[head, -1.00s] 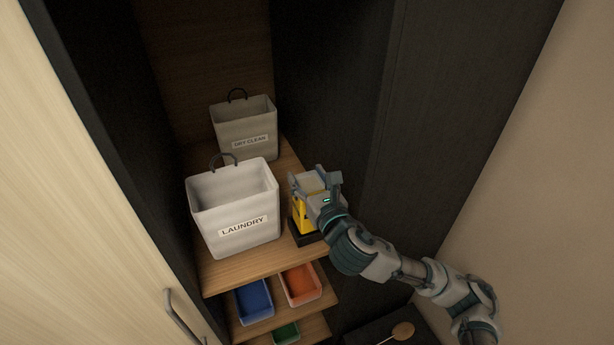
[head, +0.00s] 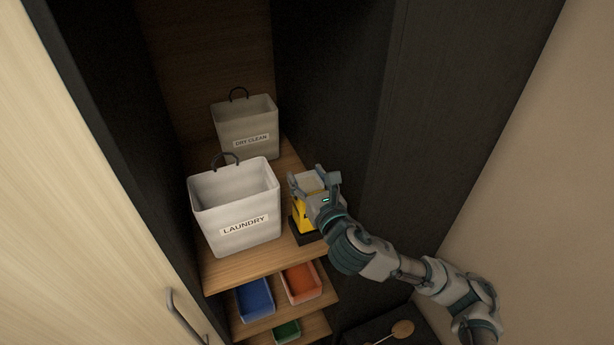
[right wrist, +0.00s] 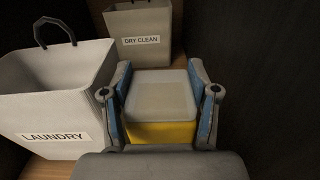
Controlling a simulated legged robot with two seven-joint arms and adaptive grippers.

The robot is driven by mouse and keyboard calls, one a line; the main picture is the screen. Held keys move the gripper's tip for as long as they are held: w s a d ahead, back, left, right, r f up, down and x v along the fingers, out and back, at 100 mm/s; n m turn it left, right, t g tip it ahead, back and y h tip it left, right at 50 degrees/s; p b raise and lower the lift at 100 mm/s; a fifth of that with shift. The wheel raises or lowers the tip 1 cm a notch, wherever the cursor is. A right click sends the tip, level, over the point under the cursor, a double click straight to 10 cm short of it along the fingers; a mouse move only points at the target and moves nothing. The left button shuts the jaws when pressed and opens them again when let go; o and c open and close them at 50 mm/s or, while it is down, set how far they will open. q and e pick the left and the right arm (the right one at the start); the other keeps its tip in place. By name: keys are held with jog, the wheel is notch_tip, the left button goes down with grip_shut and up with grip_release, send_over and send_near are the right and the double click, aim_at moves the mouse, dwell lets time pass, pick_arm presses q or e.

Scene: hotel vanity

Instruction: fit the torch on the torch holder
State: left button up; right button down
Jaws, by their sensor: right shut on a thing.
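The torch (head: 301,218) is a yellow block with a pale grey top. In the right wrist view the torch (right wrist: 160,103) sits between the two fingers. My right gripper (head: 315,182) is shut on it from above, at the right end of the upper shelf. The torch holder (head: 305,236) is a dark base on the shelf, directly under the torch. The torch looks upright over it. My gripper hides part of the contact, so I cannot tell whether the torch is fully seated. My left gripper is not in view.
A white LAUNDRY bin (head: 235,210) stands just left of the torch, with a DRY CLEAN bin (head: 246,128) behind it. Blue (head: 255,299) and orange (head: 301,283) trays lie on the shelf below. A dark wall panel (head: 345,120) rises close on the right.

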jog(key=shift+f+b, duration=0.6)
jog(key=shift+f, duration=0.95)
dwell(0.9)
jog(key=shift+c, duration=1.1)
grip_release()
jog(key=shift+f, duration=0.1)
jog(key=v, duration=0.7)
jog(key=shift+s, duration=0.25)
